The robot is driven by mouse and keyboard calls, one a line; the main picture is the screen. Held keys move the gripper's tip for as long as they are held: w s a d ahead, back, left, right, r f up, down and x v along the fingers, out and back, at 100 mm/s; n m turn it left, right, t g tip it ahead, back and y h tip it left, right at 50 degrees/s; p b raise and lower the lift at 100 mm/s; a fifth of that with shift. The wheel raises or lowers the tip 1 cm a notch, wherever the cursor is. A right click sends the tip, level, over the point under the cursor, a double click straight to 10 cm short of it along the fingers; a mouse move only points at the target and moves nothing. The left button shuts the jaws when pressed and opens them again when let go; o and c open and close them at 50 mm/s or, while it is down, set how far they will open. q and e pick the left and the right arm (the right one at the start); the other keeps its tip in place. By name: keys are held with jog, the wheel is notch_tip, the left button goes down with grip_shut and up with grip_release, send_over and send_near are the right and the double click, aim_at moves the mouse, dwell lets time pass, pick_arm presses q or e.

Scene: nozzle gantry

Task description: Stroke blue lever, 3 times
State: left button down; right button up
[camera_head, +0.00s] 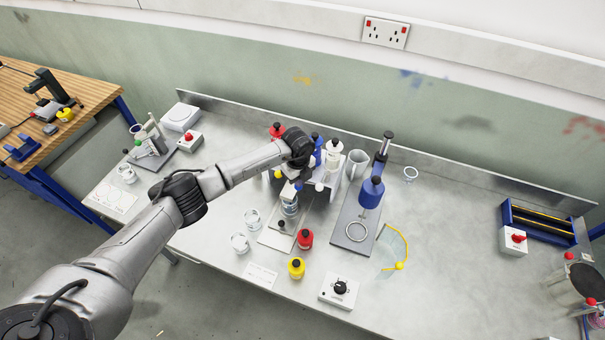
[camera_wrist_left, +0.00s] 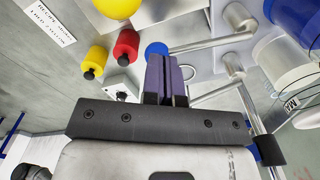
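The nozzle gantry holds a red bottle (camera_head: 277,130), a blue bottle (camera_head: 318,152) and a white bottle (camera_head: 334,155) on the bench, with ball-ended levers in front. The blue lever's ball (camera_wrist_left: 157,48) shows in the left wrist view just beyond my fingertips, partly covered by them; I cannot tell whether they touch. A yellow ball (camera_wrist_left: 118,7) is at the top of that view, and it also shows in the head view (camera_head: 319,187). My left gripper (camera_wrist_left: 166,58) has its two fingers together, with nothing seen between them. My right gripper is out of view.
A red pot (camera_head: 305,238), a yellow pot (camera_head: 296,268) and glass beakers (camera_head: 240,242) stand in front of the gantry. A blue press-like stand (camera_head: 371,192) is to its right. A black-knob box (camera_head: 339,290) sits near the front.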

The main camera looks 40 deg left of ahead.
pick_arm(q)
jog(key=shift+f+b, duration=0.4)
jog(key=shift+f, duration=0.4)
jog(key=shift+r, duration=0.2)
notch_tip(320, 180, up, 7)
jog(key=p, duration=0.6)
jog(key=shift+f, duration=0.2)
jog(key=shift+f, duration=0.15)
